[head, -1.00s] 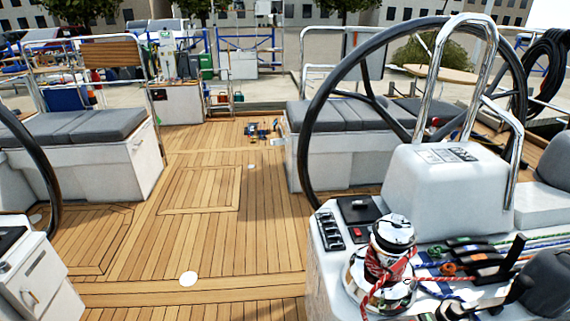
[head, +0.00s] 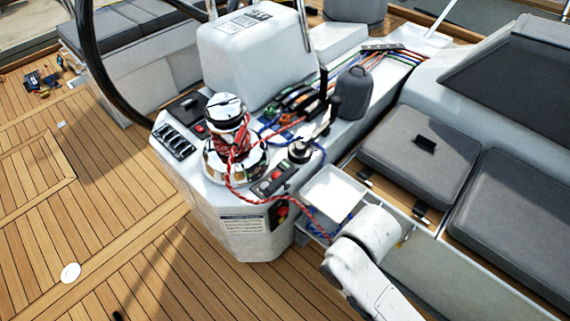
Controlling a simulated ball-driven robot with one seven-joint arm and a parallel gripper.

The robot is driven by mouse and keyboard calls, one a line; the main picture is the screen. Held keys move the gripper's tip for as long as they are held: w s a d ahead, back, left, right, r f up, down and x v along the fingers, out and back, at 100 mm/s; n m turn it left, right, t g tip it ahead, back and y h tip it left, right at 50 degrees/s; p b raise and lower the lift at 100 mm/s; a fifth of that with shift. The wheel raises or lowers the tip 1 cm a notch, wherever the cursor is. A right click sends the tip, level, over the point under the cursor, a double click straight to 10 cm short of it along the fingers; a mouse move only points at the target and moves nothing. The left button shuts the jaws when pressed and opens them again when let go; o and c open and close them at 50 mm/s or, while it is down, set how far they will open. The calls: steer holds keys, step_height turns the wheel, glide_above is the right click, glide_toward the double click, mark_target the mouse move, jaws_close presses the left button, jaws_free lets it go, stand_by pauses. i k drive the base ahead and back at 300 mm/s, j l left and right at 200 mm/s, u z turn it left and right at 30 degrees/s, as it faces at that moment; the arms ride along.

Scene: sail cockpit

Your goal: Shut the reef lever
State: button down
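A bank of black rope clutches (head: 292,98) sits on the white console, behind the winch, with coloured lines running through it. One black lever (head: 323,82) stands raised at its right end; another dark handle shows close beside it. No label is readable, so I cannot tell which lever is the reef lever. A white link of my arm enters at the bottom, right of the console. My gripper is not in view.
A chrome winch (head: 225,112) wrapped in red rope stands in front of the clutches. A dark grey bag-like thing (head: 354,93) sits just right of the levers. Grey cushions (head: 420,150) lie to the right. The teak deck (head: 100,220) at left is largely clear.

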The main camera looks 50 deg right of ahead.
mark_target(323, 69)
steer(key=z, duration=1.65)
steer(key=i+j, duration=0.35)
steer(key=i, duration=0.2)
steer(key=i+j, duration=0.35)
steer(key=i, duration=0.2)
